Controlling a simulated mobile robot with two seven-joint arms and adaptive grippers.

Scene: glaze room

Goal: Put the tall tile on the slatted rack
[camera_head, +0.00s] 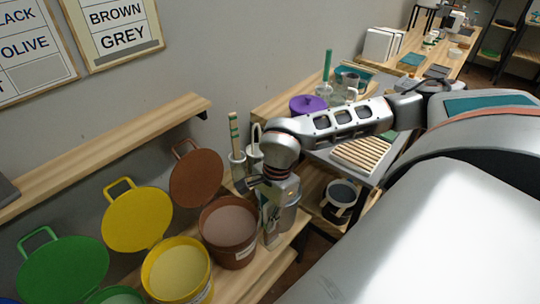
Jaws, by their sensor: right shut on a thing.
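The slatted rack (362,152) is pale wood and lies on the grey work surface right of centre, partly behind my right forearm. No slat that I can see carries anything. My right gripper (270,225) points down beside the brown bucket, well to the left of the rack and nearer to me. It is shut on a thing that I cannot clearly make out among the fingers. I cannot pick out the tall tile with certainty. My left gripper is out of view.
A brown bucket (230,236) and a yellow bucket (178,271) stand on the wooden bench left of my gripper. Their lids lean behind. Striped sticks (234,130) stand in a holder close by. A purple lid (308,104) and a dark bucket (341,199) flank the rack.

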